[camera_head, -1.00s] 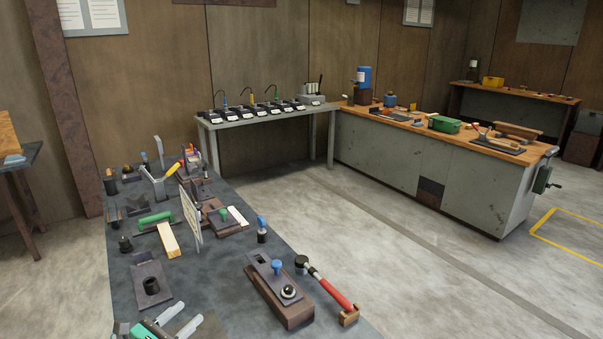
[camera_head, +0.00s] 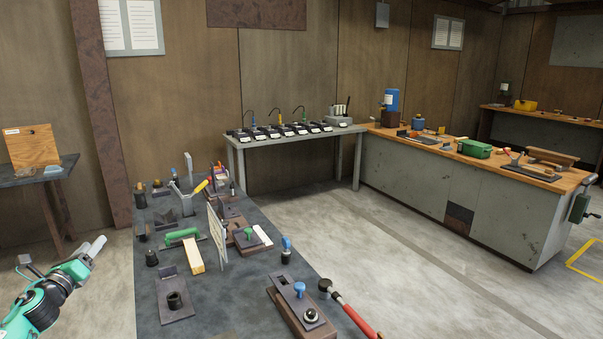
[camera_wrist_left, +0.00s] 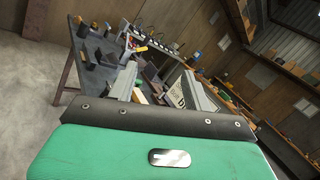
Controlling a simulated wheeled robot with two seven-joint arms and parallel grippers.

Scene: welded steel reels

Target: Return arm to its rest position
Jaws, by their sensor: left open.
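My left arm comes in at the lower left of the head view. Its gripper (camera_head: 92,249) is beside the left edge of the near dark workbench (camera_head: 225,300), over open floor. The fingers are grey and hold nothing that I can see. In the left wrist view the two fingers of the gripper (camera_wrist_left: 158,88) stand apart, with the bench and its tools beyond them. My right gripper is not in the head view.
The near bench carries a green-handled tool (camera_head: 182,234), a wooden block (camera_head: 193,256), an upright sheet (camera_head: 217,237), a dark block with a blue knob (camera_head: 300,308) and a red-handled tool (camera_head: 352,318). A grey table (camera_head: 290,137) and a long wood-topped bench (camera_head: 470,160) stand behind.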

